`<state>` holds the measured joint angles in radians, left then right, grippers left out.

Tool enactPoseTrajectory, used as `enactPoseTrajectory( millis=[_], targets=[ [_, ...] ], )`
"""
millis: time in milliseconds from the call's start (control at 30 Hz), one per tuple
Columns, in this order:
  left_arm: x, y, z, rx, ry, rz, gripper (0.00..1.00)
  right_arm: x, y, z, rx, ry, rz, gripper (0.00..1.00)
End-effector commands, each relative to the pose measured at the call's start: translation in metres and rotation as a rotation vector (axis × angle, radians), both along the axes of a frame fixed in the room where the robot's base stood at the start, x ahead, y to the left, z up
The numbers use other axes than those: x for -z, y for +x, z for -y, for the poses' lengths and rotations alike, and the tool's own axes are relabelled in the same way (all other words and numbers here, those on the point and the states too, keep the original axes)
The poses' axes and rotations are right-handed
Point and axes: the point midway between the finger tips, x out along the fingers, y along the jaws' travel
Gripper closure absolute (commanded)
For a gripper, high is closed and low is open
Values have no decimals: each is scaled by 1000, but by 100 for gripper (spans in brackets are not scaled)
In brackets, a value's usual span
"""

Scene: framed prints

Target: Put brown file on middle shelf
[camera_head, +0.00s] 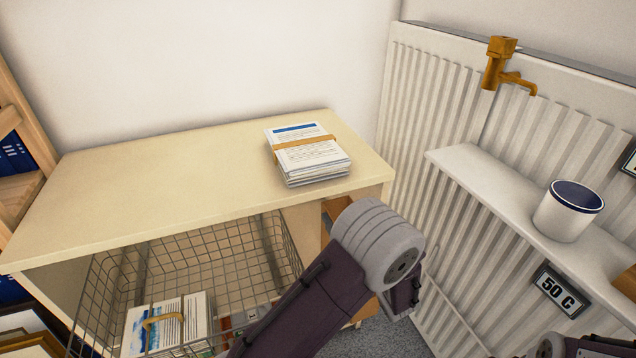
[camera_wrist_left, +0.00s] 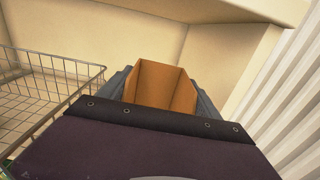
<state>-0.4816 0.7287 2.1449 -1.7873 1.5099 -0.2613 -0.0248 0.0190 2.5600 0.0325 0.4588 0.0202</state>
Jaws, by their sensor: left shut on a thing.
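The brown file (camera_wrist_left: 152,88) is an open-topped box held between the dark fingers of my left gripper (camera_wrist_left: 160,98) in the left wrist view. A small part of it (camera_head: 336,207) shows in the head view, under the front right corner of the cream unit's top. Cream panels of the unit (camera_wrist_left: 225,60) surround the file in the wrist view. I cannot tell whether it touches a shelf. The middle shelf is not clearly visible. My right gripper's jaws are not in view.
A strapped paper stack (camera_head: 309,158) lies on the unit's top (camera_head: 150,180). A wire basket (camera_head: 215,262) with papers stands at the unit's front left. At right are a radiator (camera_head: 430,90) and a white ledge (camera_head: 490,185) with a cup (camera_head: 566,215), close to my left wrist.

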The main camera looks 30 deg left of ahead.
Motion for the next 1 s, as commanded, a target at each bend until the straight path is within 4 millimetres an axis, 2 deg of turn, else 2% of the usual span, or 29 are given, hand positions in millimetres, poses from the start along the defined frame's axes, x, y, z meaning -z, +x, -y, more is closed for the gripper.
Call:
enactPoseTrajectory(
  millis=[200,600,733,933,1000],
  targets=[
    [0,30,-38,-5,1,3,100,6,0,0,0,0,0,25],
    [0,85,-101,-3,2,3,100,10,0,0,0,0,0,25],
    [-1,96,-112,-1,0,3,100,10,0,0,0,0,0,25],
    [-1,100,-116,0,0,1,100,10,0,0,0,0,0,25],
    [0,105,-125,-3,1,2,100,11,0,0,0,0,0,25]
  ],
)
